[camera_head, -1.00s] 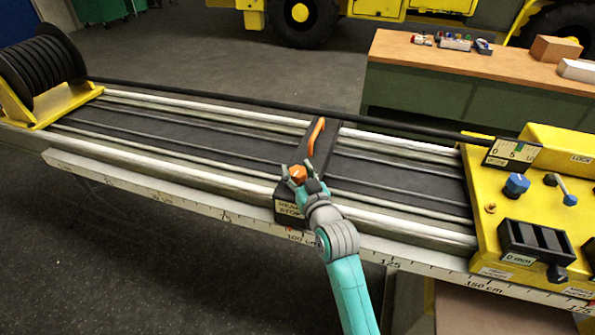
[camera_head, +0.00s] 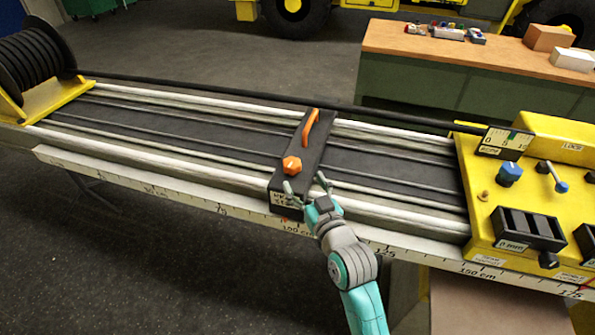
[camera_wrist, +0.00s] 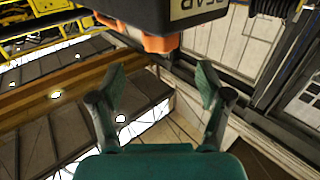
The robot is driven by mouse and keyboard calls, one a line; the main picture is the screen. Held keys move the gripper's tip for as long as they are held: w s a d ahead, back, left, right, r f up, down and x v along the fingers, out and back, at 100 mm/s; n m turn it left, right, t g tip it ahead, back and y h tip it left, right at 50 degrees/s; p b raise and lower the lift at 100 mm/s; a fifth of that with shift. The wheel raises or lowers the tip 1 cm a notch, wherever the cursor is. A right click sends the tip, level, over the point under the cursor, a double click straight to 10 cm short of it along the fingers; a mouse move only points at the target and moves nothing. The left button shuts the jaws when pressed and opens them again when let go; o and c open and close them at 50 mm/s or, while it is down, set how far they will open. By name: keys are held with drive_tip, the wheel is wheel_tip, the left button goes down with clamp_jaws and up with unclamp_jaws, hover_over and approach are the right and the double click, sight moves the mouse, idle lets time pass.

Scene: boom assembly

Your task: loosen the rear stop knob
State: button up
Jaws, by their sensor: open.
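The rear stop (camera_head: 310,151) is a dark block lying across the rails, with an orange handle (camera_head: 310,127) on top. Its orange knob (camera_head: 291,165) sits on the near half of the block, with a light mark on it. My gripper (camera_head: 305,187) is open and empty, just in front of and to the right of the knob, apart from it. In the wrist view my two fingers (camera_wrist: 160,85) are spread with nothing between them. The orange knob (camera_wrist: 158,43) shows above the fingertips, partly cut off by the dark block with its label.
The rails (camera_head: 190,165) run left to a black cable reel (camera_head: 38,68). A white scale (camera_head: 180,197) runs along the near edge. At right is a yellow panel (camera_head: 490,222) with a blue knob (camera_head: 509,173). A workbench (camera_head: 450,65) stands behind.

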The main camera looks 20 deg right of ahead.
drive_tip(key=shift+s+d, duration=0.15)
drive_tip(key=shift+s, duration=1.7)
drive_tip(key=s+f+g+h, duration=0.1)
drive_tip(key=s+f, duration=0.5)
drive_tip(key=s, duration=0.4)
drive_tip(key=s+f+g, duration=0.1)
drive_tip(key=s+f, duration=0.5)
drive_tip(key=s, duration=0.3)
drive_tip(key=s+r+g, duration=0.1)
drive_tip(key=s, duration=2.1)
drive_tip(key=shift+s+a+r+m, duration=0.3)
drive_tip(key=shift+s+a, duration=0.05)
